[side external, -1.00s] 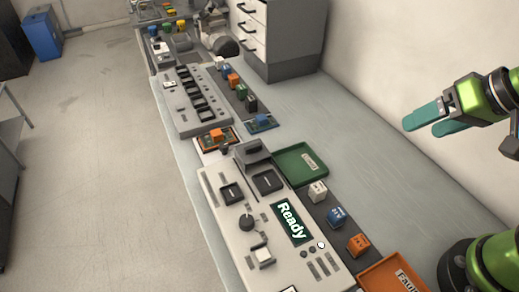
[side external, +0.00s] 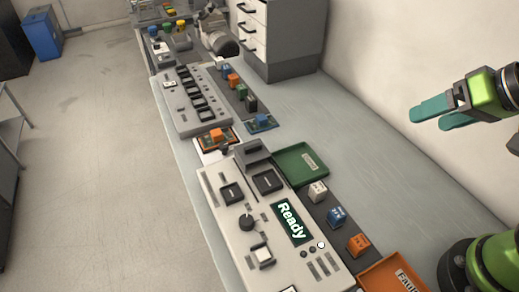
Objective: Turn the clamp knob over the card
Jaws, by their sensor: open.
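A dark round knob (side external: 246,223) stands on the light grey test panel (side external: 217,205), left of its green "Ready" screen (side external: 291,221). My gripper (side external: 430,119) has teal fingers. It is open and empty, high at the right, well apart from the panel and card.
A green tray (side external: 300,164) and an orange tray (side external: 393,280) flank white, blue and orange blocks on a dark strip. Another panel with several slots (side external: 194,97) stands farther back. A drawer cabinet (side external: 283,40) is behind. The right bench top is clear.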

